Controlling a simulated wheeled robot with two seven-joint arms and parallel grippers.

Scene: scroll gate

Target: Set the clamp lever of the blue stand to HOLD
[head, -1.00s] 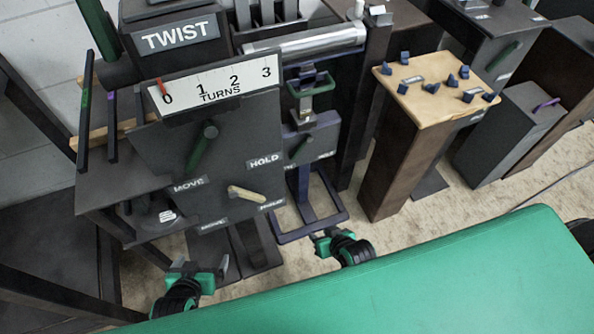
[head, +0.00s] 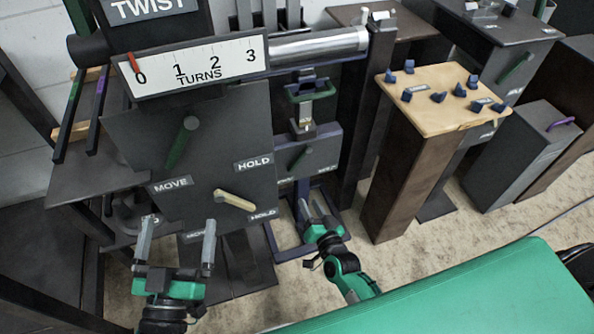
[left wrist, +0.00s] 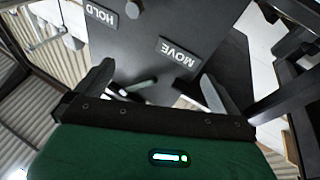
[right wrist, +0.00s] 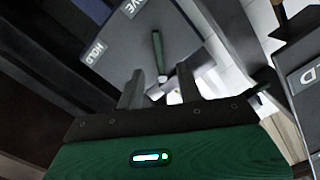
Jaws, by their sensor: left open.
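The blue stand (head: 278,243) is a navy frame behind and right of a larger dark panel. Its small grey panel (head: 321,154) carries a dark green lever (head: 300,157), slanting down-left. In the right wrist view the lever (right wrist: 157,52) points toward the MOVE side, away from the HOLD label (right wrist: 95,52). My right gripper (head: 311,207) is below that panel, empty, its fingers apart; the lever shows beyond them, apart from them as far as I can tell. My left gripper (head: 179,240) is open and empty, in front of the dark panel's lower edge.
The dark panel (head: 225,130) has its own green lever (head: 182,143) and a beige lever (head: 234,200), with MOVE and HOLD labels. A wood-topped pedestal (head: 430,105) with blue pieces stands right. A green surface (head: 470,295) fills the lower right foreground.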

